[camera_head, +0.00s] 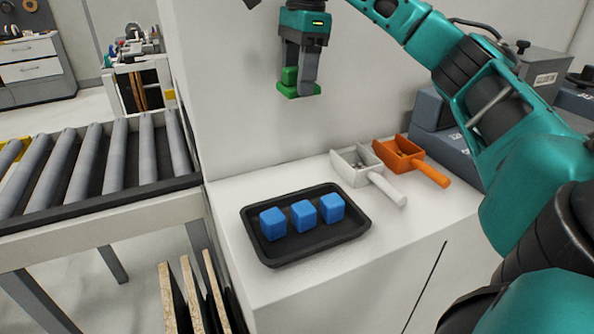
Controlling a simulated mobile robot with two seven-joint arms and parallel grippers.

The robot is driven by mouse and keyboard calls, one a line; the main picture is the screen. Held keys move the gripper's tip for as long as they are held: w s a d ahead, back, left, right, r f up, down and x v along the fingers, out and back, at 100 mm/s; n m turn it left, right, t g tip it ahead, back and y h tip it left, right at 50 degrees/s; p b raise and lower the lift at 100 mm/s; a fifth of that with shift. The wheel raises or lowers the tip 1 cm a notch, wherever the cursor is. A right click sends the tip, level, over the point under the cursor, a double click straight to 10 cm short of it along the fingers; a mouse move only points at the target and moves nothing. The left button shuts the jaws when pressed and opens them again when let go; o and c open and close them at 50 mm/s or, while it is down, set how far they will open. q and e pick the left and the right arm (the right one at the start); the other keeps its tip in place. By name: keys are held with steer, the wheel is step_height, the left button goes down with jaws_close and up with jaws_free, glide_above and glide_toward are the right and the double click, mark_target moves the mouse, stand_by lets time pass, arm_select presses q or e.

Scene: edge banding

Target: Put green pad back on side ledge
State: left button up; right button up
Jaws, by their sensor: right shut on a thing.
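The green pad (290,91) is held in my right gripper (298,75), high above the white ledge (400,247) and in front of the pale wall. The gripper points down, and its fingers are shut on the pad's upper part. The pad's wider base hangs below the fingertips, clear of any surface. The white ledge carries a black tray (312,245) and two scoops. My left gripper is not in view.
Several blue cubes (304,215) sit in the black tray. A white scoop (384,187) and an orange scoop (424,172) lie behind it. A roller conveyor (110,165) stands at left. Grey-blue boxes (452,143) stand at the back right.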

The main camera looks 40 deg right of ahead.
steer(key=shift+w+d+f, duration=0.1)
steer(key=shift+f, duration=0.15)
steer(key=b, duration=0.2)
glide_above(296, 181)
step_height(296, 181, down, 15)
steer(key=shift+d+r, duration=0.15)
steer(key=shift+r, duration=0.05)
step_height(296, 181, down, 5)
steer(key=shift+r, duration=0.1)
steer(key=o, duration=1)
steer(key=shift+o, duration=0.2)
